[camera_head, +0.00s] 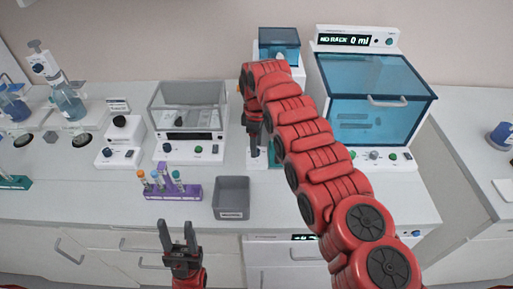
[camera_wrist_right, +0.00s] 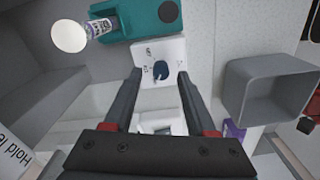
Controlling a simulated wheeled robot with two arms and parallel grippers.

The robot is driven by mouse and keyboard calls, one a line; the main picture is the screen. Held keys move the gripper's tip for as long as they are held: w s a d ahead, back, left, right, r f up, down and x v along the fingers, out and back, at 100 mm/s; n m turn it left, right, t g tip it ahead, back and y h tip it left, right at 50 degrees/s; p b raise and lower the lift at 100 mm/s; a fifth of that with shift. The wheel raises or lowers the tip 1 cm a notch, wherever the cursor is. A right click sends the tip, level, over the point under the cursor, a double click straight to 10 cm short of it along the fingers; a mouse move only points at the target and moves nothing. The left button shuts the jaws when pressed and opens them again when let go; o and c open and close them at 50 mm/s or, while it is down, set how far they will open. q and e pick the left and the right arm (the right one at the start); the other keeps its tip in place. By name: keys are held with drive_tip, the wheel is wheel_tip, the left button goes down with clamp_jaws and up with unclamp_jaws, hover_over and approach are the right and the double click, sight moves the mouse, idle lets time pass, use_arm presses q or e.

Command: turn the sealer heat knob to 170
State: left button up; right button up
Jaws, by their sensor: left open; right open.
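A dark blue knob (camera_wrist_right: 161,70) sits on a small white panel (camera_wrist_right: 173,50) in the right wrist view, with tiny marks around it that I cannot read. The panel adjoins a teal block (camera_wrist_right: 150,18). My right gripper (camera_wrist_right: 158,78) is open above the panel, its fingertips on either side of the knob; I cannot tell whether they touch it. In the head view my right gripper (camera_head: 255,150) points down over the white unit (camera_head: 257,163), and my arm hides most of that unit. My left gripper (camera_head: 177,226) is open and empty in front of the bench edge.
A grey bin (camera_head: 232,212) stands left of the white unit, beside a purple tube rack (camera_head: 174,192). A clear-lidded machine (camera_head: 189,150) is further left; a blue-windowed cabinet (camera_head: 365,130) is right. A white-capped tube (camera_wrist_right: 100,28) lies by the teal block.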

drive_tip(key=shift+s+f, duration=0.1)
drive_tip(key=shift+f, duration=0.5)
clamp_jaws()
